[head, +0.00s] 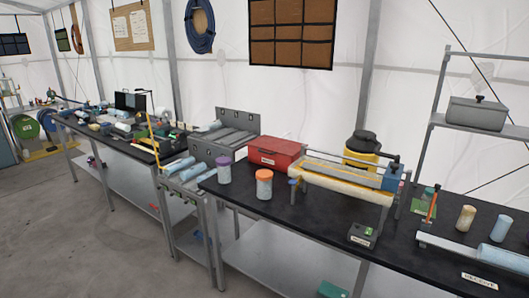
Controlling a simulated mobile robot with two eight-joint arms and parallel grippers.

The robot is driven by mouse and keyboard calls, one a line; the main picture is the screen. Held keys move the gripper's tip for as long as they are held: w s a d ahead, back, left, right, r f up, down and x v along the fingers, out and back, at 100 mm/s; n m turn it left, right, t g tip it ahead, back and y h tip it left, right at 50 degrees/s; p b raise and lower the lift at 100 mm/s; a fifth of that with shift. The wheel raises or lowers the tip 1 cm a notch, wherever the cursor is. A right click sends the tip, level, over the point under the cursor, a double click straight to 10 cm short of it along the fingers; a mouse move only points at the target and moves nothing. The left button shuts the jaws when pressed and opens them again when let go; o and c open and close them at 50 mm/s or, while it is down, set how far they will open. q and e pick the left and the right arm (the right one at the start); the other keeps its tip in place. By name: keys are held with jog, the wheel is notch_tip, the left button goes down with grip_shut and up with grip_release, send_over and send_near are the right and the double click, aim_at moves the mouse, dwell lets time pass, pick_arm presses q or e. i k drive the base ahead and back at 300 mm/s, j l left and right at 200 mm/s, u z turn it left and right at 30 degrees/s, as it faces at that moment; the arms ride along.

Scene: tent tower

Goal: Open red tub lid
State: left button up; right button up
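A red box-shaped tub (276,155) stands toward the back of the black-topped table, with a pale label on its front. Its top looks closed, with the lid lying flat. Neither of my grippers shows in the head view.
A purple-lidded jar (223,170) and an orange-lidded jar (264,184) stand in front of the tub. The long yellow-edged apparatus (340,178) and a yellow container with a black top (361,148) are to its right. The grey floor (80,240) at left is clear.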

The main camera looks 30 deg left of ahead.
aim_at(270, 143)
jog(key=j+u, duration=0.1)
jog(key=u, duration=0.5)
jog(key=i+j+u, duration=0.65)
jog(key=i+u, duration=0.3)
